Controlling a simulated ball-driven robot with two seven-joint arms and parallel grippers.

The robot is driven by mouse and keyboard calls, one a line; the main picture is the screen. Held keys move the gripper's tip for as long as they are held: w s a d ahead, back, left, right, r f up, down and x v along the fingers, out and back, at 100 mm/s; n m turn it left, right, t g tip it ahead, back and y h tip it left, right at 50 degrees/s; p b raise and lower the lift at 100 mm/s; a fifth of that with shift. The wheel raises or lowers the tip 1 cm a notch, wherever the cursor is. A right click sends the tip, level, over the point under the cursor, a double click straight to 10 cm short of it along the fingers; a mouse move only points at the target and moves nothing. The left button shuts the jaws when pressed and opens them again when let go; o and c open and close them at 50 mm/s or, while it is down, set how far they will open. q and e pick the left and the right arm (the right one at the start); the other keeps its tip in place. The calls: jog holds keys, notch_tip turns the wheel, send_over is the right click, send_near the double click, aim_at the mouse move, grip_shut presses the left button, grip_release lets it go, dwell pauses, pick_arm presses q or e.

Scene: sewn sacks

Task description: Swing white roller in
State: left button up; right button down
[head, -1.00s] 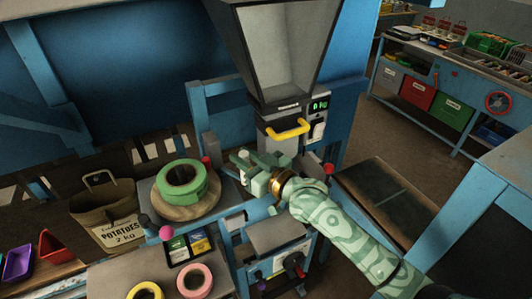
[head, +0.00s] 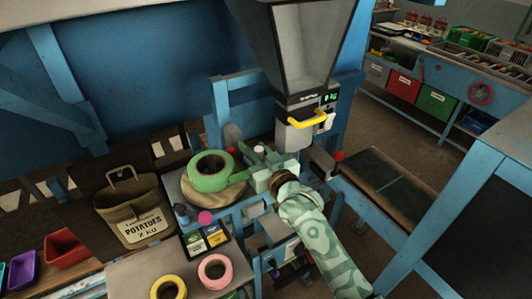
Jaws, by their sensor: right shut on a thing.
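The white roller (head: 259,150) shows as a small pale end at the fingers of my right gripper (head: 258,165). The gripper is shut on it, and the fingers hide most of it. My left gripper is not in view.
A grey hopper (head: 305,45) with a yellow handle (head: 307,119) stands behind the gripper. A potato sack (head: 137,212) stands at left. Yellow (head: 168,288) and pink (head: 215,272) rings lie in front. A red knob (head: 339,155) is close at right.

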jog(key=c, duration=1.3)
grip_release()
jog(key=shift+w, duration=0.1)
jog(key=shift+o, duration=0.2)
jog(key=b+v, duration=0.1)
jog(key=v, duration=1.5)
